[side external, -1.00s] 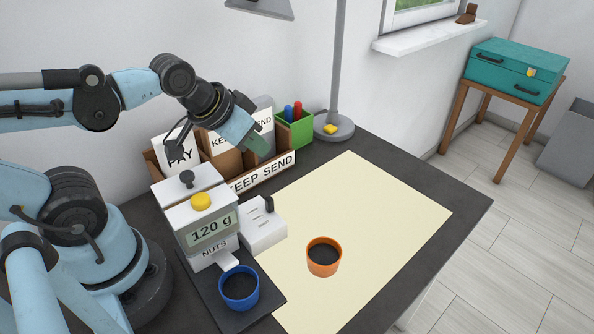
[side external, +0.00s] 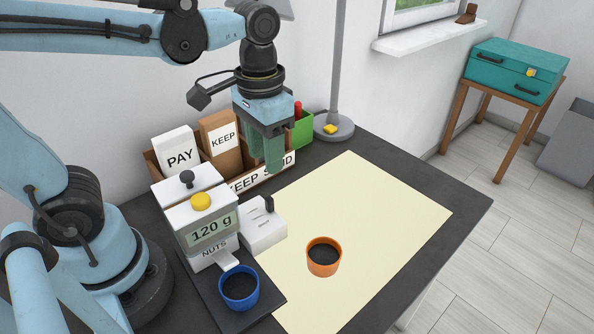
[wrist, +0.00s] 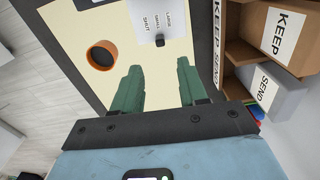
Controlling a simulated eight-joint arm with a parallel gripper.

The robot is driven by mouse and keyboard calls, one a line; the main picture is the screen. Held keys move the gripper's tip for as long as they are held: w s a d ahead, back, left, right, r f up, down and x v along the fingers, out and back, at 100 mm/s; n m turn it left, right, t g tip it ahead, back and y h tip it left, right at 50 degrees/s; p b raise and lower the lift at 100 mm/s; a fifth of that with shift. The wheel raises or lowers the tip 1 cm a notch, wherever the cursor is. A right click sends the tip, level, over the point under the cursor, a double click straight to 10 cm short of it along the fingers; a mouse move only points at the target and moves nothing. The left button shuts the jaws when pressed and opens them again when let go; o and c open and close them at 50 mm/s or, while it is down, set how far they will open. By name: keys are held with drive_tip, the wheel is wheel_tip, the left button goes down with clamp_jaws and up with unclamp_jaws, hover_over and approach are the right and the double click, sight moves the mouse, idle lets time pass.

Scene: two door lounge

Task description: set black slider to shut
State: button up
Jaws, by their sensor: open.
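The black slider (side external: 269,203) stands up from a white box (side external: 262,228) joined to the right side of the nut dispenser. In the wrist view, the slider (wrist: 160,41) sits beside printed words reading LARGE, SMALL and SHUT. It appears nearest the SMALL line, away from SHUT, but the print is tiny. My gripper (side external: 266,168) points down with green fingers, above and behind the white box, in front of the file holder. In the wrist view, the fingers (wrist: 159,66) are apart with nothing between them. They do not touch the slider.
The dispenser (side external: 208,235) reads 120 g, with a blue cup (side external: 239,288) under its spout. An orange cup (side external: 323,257) stands on the cream mat (side external: 375,215). The file holder (side external: 243,184) and lamp base (side external: 334,128) stand behind. The mat's right side is clear.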

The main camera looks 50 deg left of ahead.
sight(269, 198)
drive_tip(key=shift+f, duration=5.55)
clamp_jaws()
